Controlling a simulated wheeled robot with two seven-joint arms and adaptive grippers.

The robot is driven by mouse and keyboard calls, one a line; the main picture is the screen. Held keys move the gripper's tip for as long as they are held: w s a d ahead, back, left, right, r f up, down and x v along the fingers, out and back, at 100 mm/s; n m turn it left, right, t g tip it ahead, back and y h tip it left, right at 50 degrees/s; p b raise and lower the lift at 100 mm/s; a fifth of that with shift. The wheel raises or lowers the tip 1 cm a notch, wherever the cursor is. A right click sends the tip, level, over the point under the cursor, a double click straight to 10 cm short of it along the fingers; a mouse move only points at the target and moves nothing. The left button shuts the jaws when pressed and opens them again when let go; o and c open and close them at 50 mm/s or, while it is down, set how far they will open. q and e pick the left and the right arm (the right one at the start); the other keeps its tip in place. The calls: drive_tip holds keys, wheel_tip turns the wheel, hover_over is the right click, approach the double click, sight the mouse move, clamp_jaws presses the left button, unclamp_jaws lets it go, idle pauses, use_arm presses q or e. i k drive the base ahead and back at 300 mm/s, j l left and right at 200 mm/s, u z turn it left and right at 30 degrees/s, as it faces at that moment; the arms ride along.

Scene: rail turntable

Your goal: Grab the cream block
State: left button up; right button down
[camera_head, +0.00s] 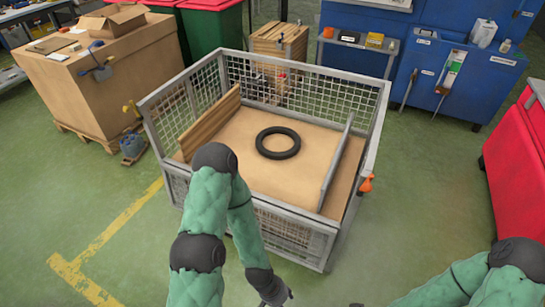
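I cannot make out a cream block in the head view. A mesh-sided cage bin (290,228) stands in the middle, with a black ring (278,143) lying flat on its tan floor. My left arm comes down in front of the bin, and my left gripper (275,293) is at the bottom edge, partly cut off. Whether it is open or shut does not show. My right arm enters at the bottom right. Only a small dark tip, perhaps of my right gripper (356,304), shows at the bottom edge.
Wooden planks (210,122) lean inside the bin's left side, and a grey bar (337,160) stands at its right. A large cardboard box (100,75) is at left, blue cabinets (455,75) at back right, a red container (515,150) at right.

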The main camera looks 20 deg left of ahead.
sight(74, 48)
drive_tip(key=i+j+u, duration=0.1)
drive_tip(key=j+u, duration=0.35)
drive_tip(key=i+j+u, duration=0.2)
drive_tip(key=u, duration=0.25)
drive_tip(key=i+j+u, duration=0.25)
drive_tip(key=u, duration=0.2)
drive_tip(key=i+j+u, duration=0.25)
drive_tip(key=u, duration=0.2)
drive_tip(key=i+j+u, duration=0.55)
drive_tip(key=i+u, duration=0.25)
drive_tip(key=i, duration=0.2)
drive_tip(key=i+u, duration=0.35)
drive_tip(key=i, duration=0.15)
drive_tip(key=i+z, duration=0.15)
drive_tip(key=i, duration=0.5)
drive_tip(key=i+j+z, duration=0.2)
drive_tip(key=i, duration=0.45)
drive_tip(key=i+j+z, duration=0.15)
drive_tip(key=i, duration=0.55)
